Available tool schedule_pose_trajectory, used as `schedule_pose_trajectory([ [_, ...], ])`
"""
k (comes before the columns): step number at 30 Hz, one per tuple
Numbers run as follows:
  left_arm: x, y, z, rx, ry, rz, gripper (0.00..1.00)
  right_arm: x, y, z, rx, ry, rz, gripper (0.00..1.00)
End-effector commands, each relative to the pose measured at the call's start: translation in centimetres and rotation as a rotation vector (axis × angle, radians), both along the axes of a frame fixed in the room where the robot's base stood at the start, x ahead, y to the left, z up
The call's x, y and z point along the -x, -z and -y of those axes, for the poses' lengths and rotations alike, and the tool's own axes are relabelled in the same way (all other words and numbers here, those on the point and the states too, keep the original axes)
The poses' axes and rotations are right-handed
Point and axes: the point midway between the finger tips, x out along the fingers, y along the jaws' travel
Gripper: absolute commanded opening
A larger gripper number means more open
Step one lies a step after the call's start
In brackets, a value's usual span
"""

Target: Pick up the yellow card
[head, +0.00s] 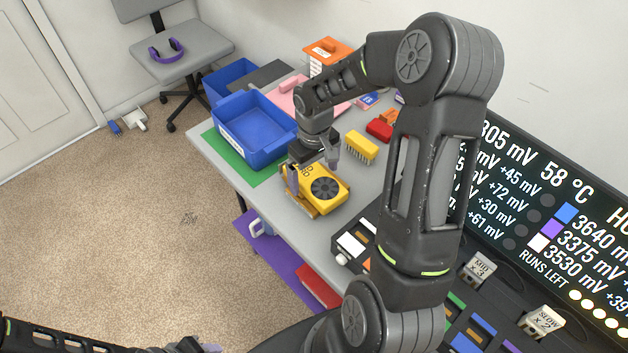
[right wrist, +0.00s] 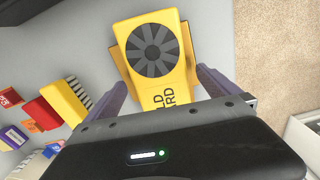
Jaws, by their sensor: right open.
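The yellow card (head: 322,188) is a thick yellow block with a dark round fan and black lettering, on the grey table near its front edge. In the right wrist view the card (right wrist: 155,48) points up and away, its lettered end nearest the gripper. My right gripper (head: 312,170) is over the lettered end, open, with one finger on either side. In the right wrist view its fingers (right wrist: 161,88) flank the card with a visible gap; the palm hides part of the lettering. Only a sliver of my left gripper (head: 192,346) shows at the bottom edge.
A blue bin (head: 255,130) stands on a green mat (head: 222,155) left of the card. A yellow pinned block (head: 361,145) and a red block (head: 381,128) lie behind it. A dark panel with numbers (head: 560,220) stands at the right.

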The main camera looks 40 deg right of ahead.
Motion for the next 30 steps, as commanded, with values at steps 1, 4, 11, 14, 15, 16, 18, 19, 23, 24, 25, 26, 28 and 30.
schedule_pose_trajectory([
  [1,0.00,0.00,0.00,0.000,0.000,0.000,0.36,0.00,-0.01,0.00,0.000,0.000,0.000,1.00],
  [4,0.00,0.00,0.00,0.000,0.000,0.000,0.36,0.00,-0.02,0.00,0.000,0.000,0.000,1.00],
  [11,0.00,0.14,0.00,0.000,0.000,0.000,0.36,-0.01,0.11,0.00,0.000,0.000,0.000,1.00],
  [14,0.00,0.29,0.00,0.000,0.000,0.000,0.36,-0.01,0.25,-0.01,0.000,0.000,0.000,1.00],
  [15,0.00,0.35,0.00,0.000,0.000,0.000,0.36,-0.01,0.31,-0.01,0.000,0.000,0.000,1.00],
  [16,0.00,0.40,0.00,0.000,0.000,0.000,0.36,-0.02,0.35,-0.02,0.000,-0.001,0.000,1.00],
  [18,0.00,0.48,0.00,0.000,0.000,0.000,0.36,-0.02,0.43,-0.02,0.000,-0.001,0.000,1.00],
  [19,0.00,0.50,0.00,0.000,0.000,0.000,0.36,-0.03,0.45,-0.02,0.000,-0.001,0.001,1.00],
  [23,0.00,0.54,0.01,0.000,0.000,0.000,0.36,-0.02,0.48,-0.02,0.000,-0.001,0.001,1.00],
  [24,0.00,0.53,0.00,0.000,0.000,0.000,0.36,-0.02,0.47,-0.02,0.000,-0.001,0.000,1.00],
  [25,0.00,0.53,0.00,0.000,0.000,0.000,0.36,-0.02,0.47,-0.01,0.000,-0.001,0.000,1.00],
  [26,0.00,0.53,0.00,0.000,0.000,0.000,0.36,-0.02,0.47,-0.01,0.000,-0.001,0.000,1.00],
  [28,0.00,0.53,0.00,0.000,0.000,0.000,0.36,-0.02,0.46,-0.01,0.000,-0.001,0.000,1.00],
  [30,0.00,0.53,0.00,0.000,0.000,0.000,0.36,-0.01,0.47,-0.01,0.000,0.000,0.000,0.99],
])
